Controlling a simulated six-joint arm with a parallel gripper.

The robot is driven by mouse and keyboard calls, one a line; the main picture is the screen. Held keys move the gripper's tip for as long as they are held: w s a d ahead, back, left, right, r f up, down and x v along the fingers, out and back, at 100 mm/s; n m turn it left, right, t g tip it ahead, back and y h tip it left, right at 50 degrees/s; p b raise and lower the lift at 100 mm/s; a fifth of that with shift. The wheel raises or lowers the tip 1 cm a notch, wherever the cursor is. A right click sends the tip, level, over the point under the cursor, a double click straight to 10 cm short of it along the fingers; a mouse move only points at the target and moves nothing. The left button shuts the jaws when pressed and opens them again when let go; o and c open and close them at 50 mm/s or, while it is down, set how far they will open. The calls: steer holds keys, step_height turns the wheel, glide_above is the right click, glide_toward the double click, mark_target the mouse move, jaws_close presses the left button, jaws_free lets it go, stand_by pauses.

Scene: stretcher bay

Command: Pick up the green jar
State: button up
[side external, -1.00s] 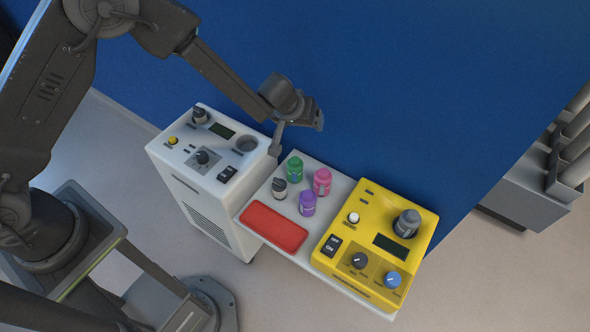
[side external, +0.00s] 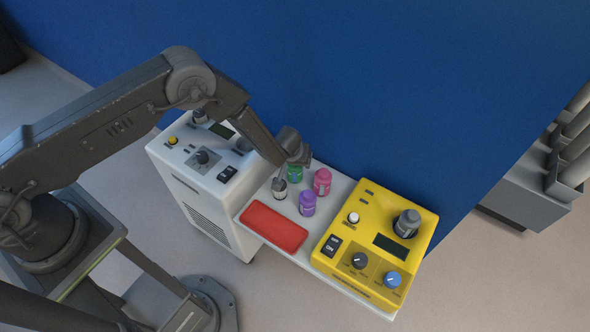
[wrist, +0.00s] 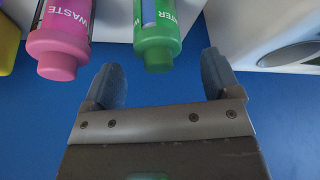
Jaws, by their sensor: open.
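The green jar (side external: 295,175) stands on the white shelf between the two machines, partly hidden behind my gripper in the side view.
A pink jar (wrist: 60,40) labelled WASTE is close left of the fingers. A red tray (side external: 273,227) lies in front. A white machine (side external: 205,190) and a yellow machine (side external: 372,270) flank the shelf.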

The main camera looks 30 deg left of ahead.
steer(key=x, duration=0.5)
steer(key=shift+w+d, duration=0.1)
steer(key=c, duration=1.1)
steer(key=shift+r, duration=0.15)
